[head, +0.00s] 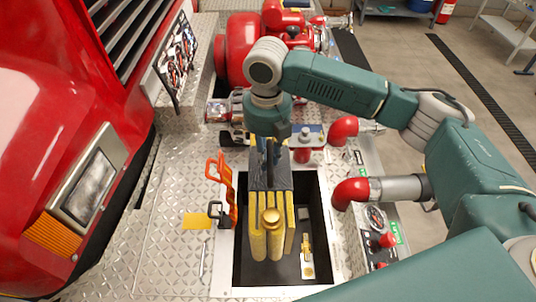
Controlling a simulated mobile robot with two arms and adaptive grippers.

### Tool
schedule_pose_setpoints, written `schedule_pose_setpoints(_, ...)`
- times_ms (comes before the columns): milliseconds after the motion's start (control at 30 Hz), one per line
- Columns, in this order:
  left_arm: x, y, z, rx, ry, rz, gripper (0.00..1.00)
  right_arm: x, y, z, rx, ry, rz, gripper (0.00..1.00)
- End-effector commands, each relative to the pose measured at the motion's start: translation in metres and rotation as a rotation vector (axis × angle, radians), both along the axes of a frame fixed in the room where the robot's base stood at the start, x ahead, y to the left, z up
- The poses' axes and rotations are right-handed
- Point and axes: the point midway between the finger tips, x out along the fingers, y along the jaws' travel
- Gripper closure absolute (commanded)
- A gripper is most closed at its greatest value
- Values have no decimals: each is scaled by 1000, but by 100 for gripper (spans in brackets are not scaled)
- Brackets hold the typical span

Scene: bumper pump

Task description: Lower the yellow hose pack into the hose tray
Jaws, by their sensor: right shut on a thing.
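The yellow hose pack (258,229) is a stack of folded flat hose lengths standing on edge, with a dark band and a dark handle at its far end and a brass coupling on top near the front. My right gripper (270,146) is above the far end of the pack, shut on it at the handle; its fingertips are partly hidden. The hose tray (319,225) is a dark recess with a pale rim. The pack is over the left part of its opening; I cannot tell how deep its underside is. My left gripper is not in view.
An orange tool (226,189) stands at the tray's left rim. Red elbow pipes (350,193) and a gauge panel (377,218) are on the right. A brass fitting (307,255) lies inside the tray at right. A red pump (243,45) stands behind.

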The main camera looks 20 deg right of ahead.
Motion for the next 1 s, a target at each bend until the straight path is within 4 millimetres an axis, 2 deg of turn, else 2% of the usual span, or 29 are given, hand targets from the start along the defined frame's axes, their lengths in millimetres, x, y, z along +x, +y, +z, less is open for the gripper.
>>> schedule_pose_setpoints(400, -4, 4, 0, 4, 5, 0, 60, 1, 0, -40, 1, -3, -3, 100)
schedule_pose_setpoints(500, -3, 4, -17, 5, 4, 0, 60, 1, 0, -57, 1, -6, -3, 100)
schedule_pose_setpoints(1000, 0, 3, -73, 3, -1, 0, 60, 1, 0, -108, 2, -7, -2, 100)
